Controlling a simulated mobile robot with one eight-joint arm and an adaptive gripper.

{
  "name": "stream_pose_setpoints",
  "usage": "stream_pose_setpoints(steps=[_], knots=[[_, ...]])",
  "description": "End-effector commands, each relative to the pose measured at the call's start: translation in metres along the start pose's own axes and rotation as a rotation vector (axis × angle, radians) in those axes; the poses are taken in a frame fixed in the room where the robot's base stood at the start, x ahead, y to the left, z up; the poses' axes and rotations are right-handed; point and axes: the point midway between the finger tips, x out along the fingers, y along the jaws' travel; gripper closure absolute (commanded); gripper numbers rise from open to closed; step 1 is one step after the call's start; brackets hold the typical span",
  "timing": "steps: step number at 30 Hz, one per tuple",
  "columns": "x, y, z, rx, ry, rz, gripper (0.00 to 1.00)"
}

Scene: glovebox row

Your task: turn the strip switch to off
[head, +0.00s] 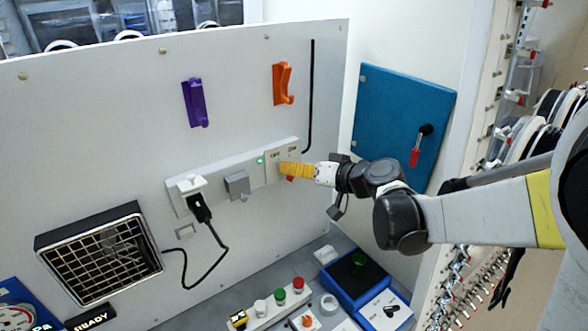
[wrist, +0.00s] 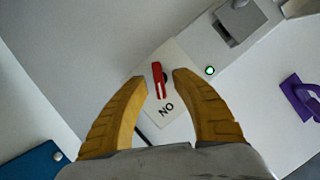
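The strip (head: 222,184) is a pale bar on the white panel, with a lit green lamp (head: 260,161) near its right end. Its switch plate (head: 272,167) carries OFF and ON labels in the head view. The red switch lever (wrist: 158,80) shows in the wrist view between my fingertips, with the ON label (wrist: 167,109) upside down close to its lower end. The OFF label is not visible there. My gripper (wrist: 160,77) is open, its yellow fingers on either side of the lever with gaps. In the head view my gripper (head: 283,170) covers most of the lever.
A black plug (head: 199,207) with a cable and a grey socket cover (head: 237,185) sit left of the switch. Purple (head: 195,102) and orange (head: 283,84) hooks are above. A blue door (head: 402,122) stands right; buttons (head: 298,284) and a blue tray (head: 354,277) lie below.

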Motion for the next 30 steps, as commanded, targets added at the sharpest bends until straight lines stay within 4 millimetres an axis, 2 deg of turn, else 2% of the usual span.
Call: stream_pose_setpoints(steps=[5, 6, 8, 20, 30], knots=[[-0.0002, 0.0, -0.0001, 0.0, 0.0, 0.0, 0.69], [-0.0003, -0.0001, -0.0001, 0.0, 0.0, 0.0, 0.81], [-0.0003, -0.0001, -0.0001, 0.0, 0.0, 0.0, 0.99], [-0.0003, -0.0004, -0.0002, -0.014, 0.0, 0.006, 1.0], [-0.0001, -0.0029, 0.0002, -0.171, 0.0, 0.07, 1.0]])
